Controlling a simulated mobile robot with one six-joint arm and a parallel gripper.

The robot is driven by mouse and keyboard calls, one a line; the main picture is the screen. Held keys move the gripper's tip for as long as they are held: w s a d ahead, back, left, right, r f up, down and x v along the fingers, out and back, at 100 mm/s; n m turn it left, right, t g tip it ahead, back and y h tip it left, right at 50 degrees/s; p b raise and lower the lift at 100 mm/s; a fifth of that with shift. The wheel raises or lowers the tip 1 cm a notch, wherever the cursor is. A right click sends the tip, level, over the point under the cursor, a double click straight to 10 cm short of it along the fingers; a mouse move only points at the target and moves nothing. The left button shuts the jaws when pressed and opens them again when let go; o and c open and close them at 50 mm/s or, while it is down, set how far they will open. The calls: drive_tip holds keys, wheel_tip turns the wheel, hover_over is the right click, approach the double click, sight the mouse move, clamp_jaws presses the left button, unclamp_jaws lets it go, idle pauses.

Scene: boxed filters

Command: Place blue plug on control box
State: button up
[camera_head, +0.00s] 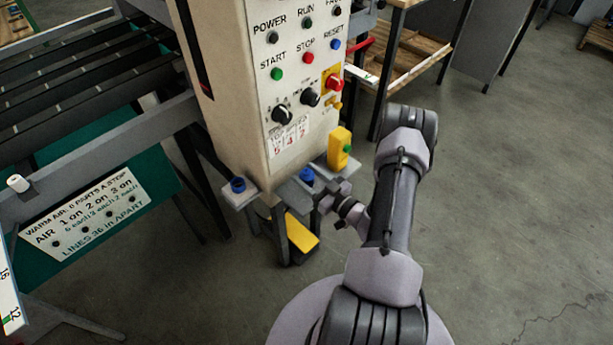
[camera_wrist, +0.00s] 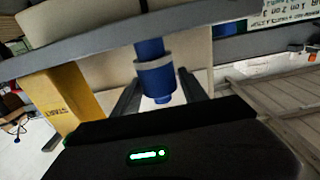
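The control box (camera_head: 255,120) is a tall beige cabinet with labelled buttons and knobs. One blue plug (camera_head: 307,176) is at the grey ledge at its base, beside my gripper (camera_head: 325,197). A second blue plug (camera_head: 238,185) sits on the grey ledge farther left. In the wrist view a blue plug (camera_wrist: 155,78) with a wider collar is against a grey plate. My gripper's two dark fingers (camera_wrist: 160,92) stand apart on either side of it, with gaps showing, so my gripper looks open. Whether the fingers touch the plug is not clear.
A yellow box with a green button (camera_head: 340,148) stands on the ledge right of the plug. A yellow pedal (camera_head: 300,233) is below. A roller conveyor (camera_head: 90,85) and a green sign panel (camera_head: 95,205) are at left.

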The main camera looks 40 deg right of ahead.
drive_tip(key=shift+o, duration=0.6)
